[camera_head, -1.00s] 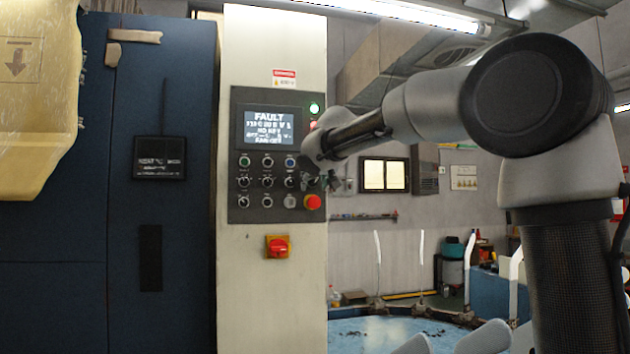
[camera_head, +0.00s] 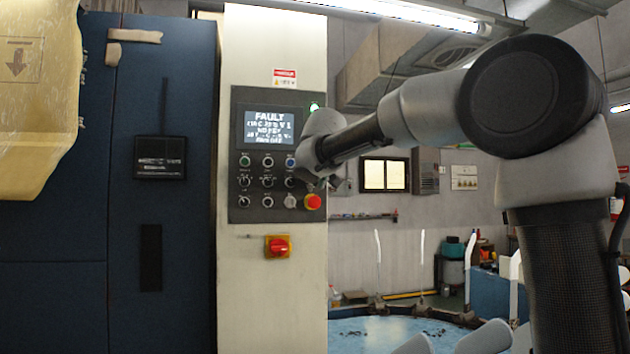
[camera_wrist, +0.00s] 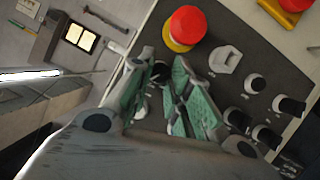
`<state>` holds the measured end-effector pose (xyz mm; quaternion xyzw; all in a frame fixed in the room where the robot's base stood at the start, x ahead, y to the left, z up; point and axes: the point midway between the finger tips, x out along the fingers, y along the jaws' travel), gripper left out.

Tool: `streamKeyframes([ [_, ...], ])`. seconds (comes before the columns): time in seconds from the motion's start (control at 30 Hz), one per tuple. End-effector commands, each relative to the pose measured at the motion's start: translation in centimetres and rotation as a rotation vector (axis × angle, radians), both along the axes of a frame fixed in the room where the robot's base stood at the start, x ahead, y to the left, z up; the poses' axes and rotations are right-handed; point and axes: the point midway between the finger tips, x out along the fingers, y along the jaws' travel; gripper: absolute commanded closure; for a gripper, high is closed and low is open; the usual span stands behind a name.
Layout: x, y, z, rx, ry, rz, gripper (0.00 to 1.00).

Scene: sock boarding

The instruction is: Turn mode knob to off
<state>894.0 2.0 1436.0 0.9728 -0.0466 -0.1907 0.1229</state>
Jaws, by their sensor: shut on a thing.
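The control panel (camera_head: 236,150) is dark, with a lit screen (camera_head: 268,128) that reads "FAULT". Below the screen are rows of buttons and black knobs. My gripper (camera_head: 310,183) is at the right side of the panel, just above the red emergency stop (camera_head: 313,202). In the wrist view my gripper (camera_wrist: 166,70) has its green-padded fingers close around a small black knob (camera_wrist: 160,72), beside the emergency stop (camera_wrist: 185,28). The fingers hide most of this knob. I cannot read its label or pointer, so its setting is unclear.
A grey key-like switch (camera_wrist: 226,60) and several black knobs (camera_wrist: 255,85) sit close to the fingers. A red and yellow rotary switch (camera_head: 278,246) is lower on the pale column. A blue cabinet (camera_head: 160,230) stands at the left.

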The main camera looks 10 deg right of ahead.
Motion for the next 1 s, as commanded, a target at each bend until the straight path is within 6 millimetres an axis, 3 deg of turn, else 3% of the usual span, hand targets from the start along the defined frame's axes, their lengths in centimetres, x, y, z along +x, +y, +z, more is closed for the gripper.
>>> streamKeyframes([
  [0.5,0.0,0.35,-0.27,-0.397,0.002,0.001,1.0],
  [1.0,0.0,0.43,-0.34,-0.526,0.001,0.0,1.0],
])
